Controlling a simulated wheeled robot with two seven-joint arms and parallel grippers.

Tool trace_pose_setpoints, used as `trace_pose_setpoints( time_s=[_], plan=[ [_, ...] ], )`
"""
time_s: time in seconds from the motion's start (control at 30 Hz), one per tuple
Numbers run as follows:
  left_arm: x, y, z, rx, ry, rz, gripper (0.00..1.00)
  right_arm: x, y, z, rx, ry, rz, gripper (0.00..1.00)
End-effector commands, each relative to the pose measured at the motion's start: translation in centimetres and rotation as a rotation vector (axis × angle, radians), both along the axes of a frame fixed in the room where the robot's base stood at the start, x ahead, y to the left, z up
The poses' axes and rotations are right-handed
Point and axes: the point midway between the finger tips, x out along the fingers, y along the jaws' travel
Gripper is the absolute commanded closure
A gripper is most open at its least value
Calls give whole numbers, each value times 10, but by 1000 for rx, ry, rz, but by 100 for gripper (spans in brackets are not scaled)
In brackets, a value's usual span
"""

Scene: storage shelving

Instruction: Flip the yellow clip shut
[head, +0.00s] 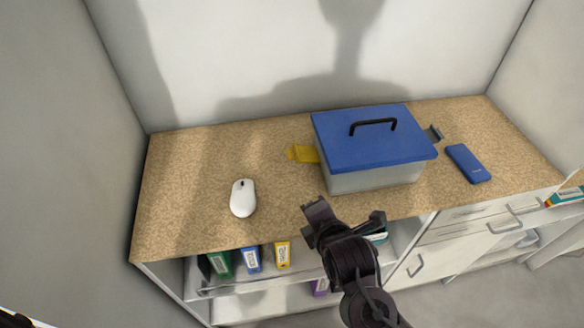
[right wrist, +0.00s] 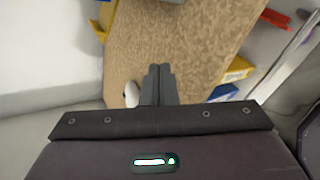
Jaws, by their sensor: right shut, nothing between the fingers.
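The yellow clip (head: 303,154) sticks out flat to the left from the side of a box with a blue lid (head: 350,150) and a translucent body (head: 375,178). The lid is on and has a black handle (head: 373,126). A grey clip (head: 434,133) sticks out on the box's right side. My right gripper (head: 315,212) is in front of the box, near the counter's front edge, apart from the yellow clip. In the right wrist view its fingers are together and empty, and the yellow clip (right wrist: 97,28) shows at the upper left.
A white mouse (head: 242,198) lies on the counter (head: 200,175) left of the box. A blue phone-like object (head: 468,163) lies to the right. Several binders (head: 251,259) stand on the shelf below. Walls close off the back and left.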

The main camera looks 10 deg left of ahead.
Motion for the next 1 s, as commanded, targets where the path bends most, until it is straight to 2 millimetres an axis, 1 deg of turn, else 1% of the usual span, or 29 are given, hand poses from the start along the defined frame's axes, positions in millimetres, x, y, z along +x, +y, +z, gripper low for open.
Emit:
trace_pose_setpoints(
  time_s=[0.03,0.2,0.4,0.5,0.7,1.0],
  plan=[
    [0,0,0,0,0,0,100,3,6,0,-70,-61,57,100],
    [0,0,0,0,0,0,100,9,22,0,-320,-267,236,100],
    [0,0,0,0,0,0,100,15,31,-3,-581,-468,384,100],
    [0,0,0,0,0,0,100,16,33,-3,-671,-533,428,100],
    [0,0,0,0,0,0,100,17,34,-4,-746,-585,462,100],
    [0,0,0,0,0,0,100,17,35,-4,-749,-587,463,100]
  ],
)
